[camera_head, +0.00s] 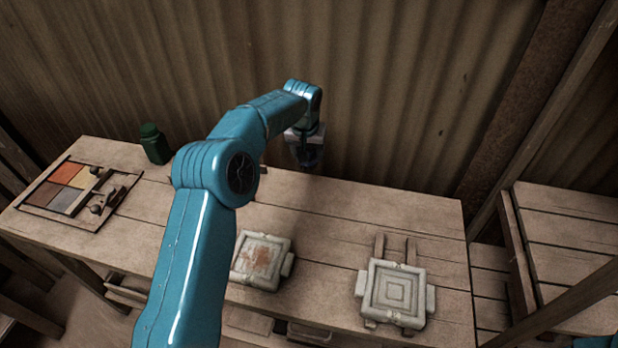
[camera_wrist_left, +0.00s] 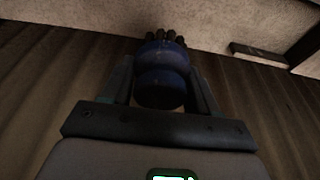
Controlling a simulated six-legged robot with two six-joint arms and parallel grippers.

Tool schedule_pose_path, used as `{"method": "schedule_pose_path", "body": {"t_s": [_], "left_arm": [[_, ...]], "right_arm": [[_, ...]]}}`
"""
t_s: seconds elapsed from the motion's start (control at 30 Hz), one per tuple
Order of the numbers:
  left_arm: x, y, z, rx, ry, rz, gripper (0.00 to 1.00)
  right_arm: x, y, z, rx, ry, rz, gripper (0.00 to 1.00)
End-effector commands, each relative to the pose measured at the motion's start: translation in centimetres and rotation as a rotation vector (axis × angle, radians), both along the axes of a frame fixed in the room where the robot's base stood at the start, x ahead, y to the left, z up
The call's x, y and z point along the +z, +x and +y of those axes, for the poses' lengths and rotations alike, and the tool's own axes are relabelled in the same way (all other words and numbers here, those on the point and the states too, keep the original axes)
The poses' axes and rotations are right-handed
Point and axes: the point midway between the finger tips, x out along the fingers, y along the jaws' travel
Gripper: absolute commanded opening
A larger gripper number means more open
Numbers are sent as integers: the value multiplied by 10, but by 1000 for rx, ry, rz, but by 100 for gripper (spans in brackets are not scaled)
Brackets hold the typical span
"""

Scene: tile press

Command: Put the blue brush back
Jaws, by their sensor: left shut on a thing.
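The blue brush (camera_wrist_left: 162,75) is between the two fingers of my left gripper (camera_wrist_left: 160,85) in the wrist view, with dark bristles at its far end. My left gripper also shows in the head view (camera_head: 308,158), near the back edge of the wooden table (camera_head: 330,215) by the corrugated wall. It is shut on the brush, which is mostly hidden there. From the head view I cannot tell whether the bristles touch the table. My right gripper is not in view.
A tray of colored squares (camera_head: 40,193) with knobbed tools lies at the table's left end. A green bottle (camera_head: 155,145) stands behind it. A stained pale block (camera_head: 262,262) and a pale block with concentric squares (camera_head: 396,292) sit toward the front. The back right is clear.

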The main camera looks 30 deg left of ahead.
Motion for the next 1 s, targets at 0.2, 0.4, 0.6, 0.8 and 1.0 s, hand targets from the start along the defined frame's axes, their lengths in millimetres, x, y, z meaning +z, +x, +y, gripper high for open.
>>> {"method": "schedule_pose_path", "body": {"t_s": [0.2, 0.4, 0.6, 0.8, 1.0], "left_arm": [[-43, 1, -1, 0, -1, 2, 31], [-59, 2, -1, 0, 0, 2, 31], [-90, 3, -1, 0, -1, 4, 31], [-94, 4, -1, 0, 0, 1, 31], [-99, 4, -1, -1, 0, 1, 31]], "right_arm": [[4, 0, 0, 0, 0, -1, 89], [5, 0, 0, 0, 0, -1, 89], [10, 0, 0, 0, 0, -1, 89], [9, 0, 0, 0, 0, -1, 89], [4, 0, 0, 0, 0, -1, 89]]}}
